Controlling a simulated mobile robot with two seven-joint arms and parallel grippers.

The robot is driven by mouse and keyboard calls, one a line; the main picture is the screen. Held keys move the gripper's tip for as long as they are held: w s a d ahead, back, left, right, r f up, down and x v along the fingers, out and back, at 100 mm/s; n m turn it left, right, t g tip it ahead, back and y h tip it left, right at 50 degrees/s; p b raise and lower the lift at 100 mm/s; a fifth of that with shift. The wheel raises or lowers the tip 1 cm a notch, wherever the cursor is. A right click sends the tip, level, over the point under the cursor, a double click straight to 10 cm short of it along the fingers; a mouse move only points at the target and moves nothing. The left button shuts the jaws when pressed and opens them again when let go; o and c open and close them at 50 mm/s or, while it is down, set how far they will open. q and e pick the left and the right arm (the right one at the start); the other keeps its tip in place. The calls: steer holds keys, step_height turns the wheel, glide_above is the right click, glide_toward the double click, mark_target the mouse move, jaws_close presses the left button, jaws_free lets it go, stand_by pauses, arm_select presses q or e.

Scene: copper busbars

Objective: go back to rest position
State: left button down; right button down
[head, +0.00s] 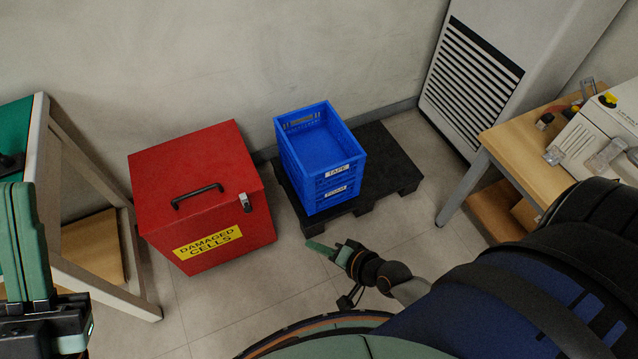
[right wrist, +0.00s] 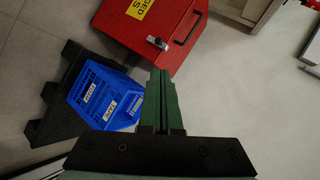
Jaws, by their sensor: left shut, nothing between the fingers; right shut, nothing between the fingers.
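My left gripper (head: 16,198) stands at the left edge of the head view, green fingers pointing up and closed together with nothing between them. My right gripper (head: 318,247) is in the lower middle of the head view, over the floor in front of the black pallet. Its green fingers point left. In the right wrist view the fingers of my right gripper (right wrist: 160,82) are shut and empty, in front of the gap between the blue crates and the red box. My right arm fills the lower right of the head view.
A red box (head: 200,160) labelled "DAMAGED CELLS" stands on the floor. Stacked blue crates (head: 322,178) stand on a black pallet (head: 385,165) beside it. A table (head: 95,262) is at left, a wooden workbench (head: 525,160) at right. Floor (head: 240,312) between is clear.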

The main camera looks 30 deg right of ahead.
stand_by(0.3)
